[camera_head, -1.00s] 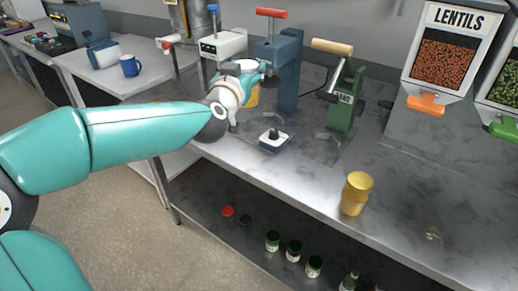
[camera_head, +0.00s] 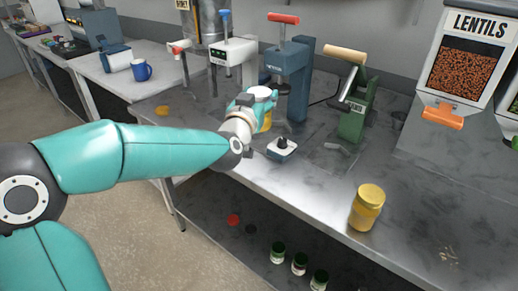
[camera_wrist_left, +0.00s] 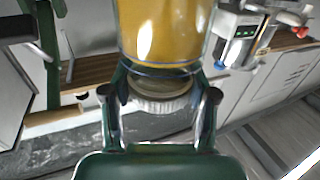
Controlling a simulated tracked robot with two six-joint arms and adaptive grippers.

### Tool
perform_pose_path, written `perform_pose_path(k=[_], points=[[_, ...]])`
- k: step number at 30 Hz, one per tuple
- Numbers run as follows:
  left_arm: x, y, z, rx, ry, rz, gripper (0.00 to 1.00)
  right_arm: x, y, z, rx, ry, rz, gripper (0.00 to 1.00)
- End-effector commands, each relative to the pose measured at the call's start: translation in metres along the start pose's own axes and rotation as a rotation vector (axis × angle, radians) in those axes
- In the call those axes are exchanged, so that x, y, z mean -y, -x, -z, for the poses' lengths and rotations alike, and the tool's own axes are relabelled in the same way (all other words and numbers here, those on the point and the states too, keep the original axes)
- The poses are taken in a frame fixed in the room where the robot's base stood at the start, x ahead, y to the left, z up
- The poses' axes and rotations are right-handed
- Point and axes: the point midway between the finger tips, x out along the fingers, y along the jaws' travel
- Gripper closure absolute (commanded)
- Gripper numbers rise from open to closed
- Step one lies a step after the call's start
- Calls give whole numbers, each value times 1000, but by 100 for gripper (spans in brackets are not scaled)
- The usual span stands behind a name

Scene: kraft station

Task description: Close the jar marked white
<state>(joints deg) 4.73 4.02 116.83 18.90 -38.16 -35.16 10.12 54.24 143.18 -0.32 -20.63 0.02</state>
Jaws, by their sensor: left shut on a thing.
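A jar with yellow contents (camera_head: 266,122) is at my left gripper (camera_head: 254,106), above the front of the bench. My left gripper is shut on this jar. The jar is large in the left wrist view (camera_wrist_left: 165,30), cut off by the top edge, with my fingers (camera_wrist_left: 160,88) at its lower sides. A pale ribbed disc, like a lid (camera_wrist_left: 162,103), shows between the fingers against the jar; whether it is seated is unclear. A white press (camera_head: 232,52) with a blue top handle stands behind the gripper. My right gripper is out of view.
A blue press (camera_head: 288,75) and a green press (camera_head: 353,105) stand beside the white one. A small black-knobbed box (camera_head: 282,148) sits near the front edge. Small dark-lidded jars (camera_head: 299,263) stand on the lower shelf.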

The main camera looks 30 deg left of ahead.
Motion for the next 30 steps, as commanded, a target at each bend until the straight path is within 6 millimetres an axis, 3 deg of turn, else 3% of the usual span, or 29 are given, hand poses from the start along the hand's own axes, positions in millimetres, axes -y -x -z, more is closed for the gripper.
perform_pose_path(k=[3, 10, 15, 25, 30], points=[[1, 0, -36, 3, -2, 2, 100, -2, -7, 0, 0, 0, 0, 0], [1, 0, -81, 0, 0, 1, 100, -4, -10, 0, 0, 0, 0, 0], [1, 0, -92, -5, 1, 2, 100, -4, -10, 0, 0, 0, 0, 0], [1, 0, -95, -4, 0, 2, 100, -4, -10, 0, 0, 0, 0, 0], [1, 0, -117, 1, -1, 1, 100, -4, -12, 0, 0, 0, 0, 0]])
